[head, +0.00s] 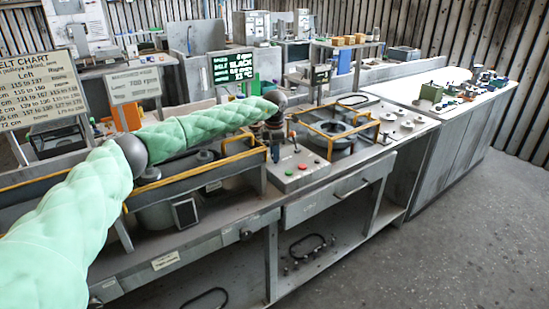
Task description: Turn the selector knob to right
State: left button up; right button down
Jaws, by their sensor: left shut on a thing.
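My left arm, in a pale green quilted sleeve, reaches from the left over the bench to a small control panel (312,178). My left gripper (275,152) points down at the panel's back left part and is shut on the selector knob there. The knob is small and mostly hidden by the fingers, so I cannot tell which way it points. A red button (302,166) and a green button (289,173) sit on the panel just right of the gripper. My right gripper is out of view.
A yellow rail (352,137) surrounds a round metal housing (335,128) right of the panel. Another yellow-railed bay lies left, under my arm. A lit display (231,67) stands behind. A drawer (335,195) is below. A white counter (425,85) with small parts is far right.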

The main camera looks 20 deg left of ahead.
pick_arm(q)
jog(key=shift+m+b, duration=0.4)
jog(key=shift+m, duration=0.1)
jog(key=shift+w+m+b, duration=0.1)
jog(key=shift+m+b, duration=0.35)
jog(key=shift+m, duration=0.15)
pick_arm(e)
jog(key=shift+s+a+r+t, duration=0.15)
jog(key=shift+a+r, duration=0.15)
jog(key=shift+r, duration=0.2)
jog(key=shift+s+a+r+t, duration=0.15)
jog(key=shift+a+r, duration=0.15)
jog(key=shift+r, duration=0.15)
pick_arm(q)
jog(key=shift+r, duration=0.1)
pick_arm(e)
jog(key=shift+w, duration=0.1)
pick_arm(q)
jog(key=o, duration=1)
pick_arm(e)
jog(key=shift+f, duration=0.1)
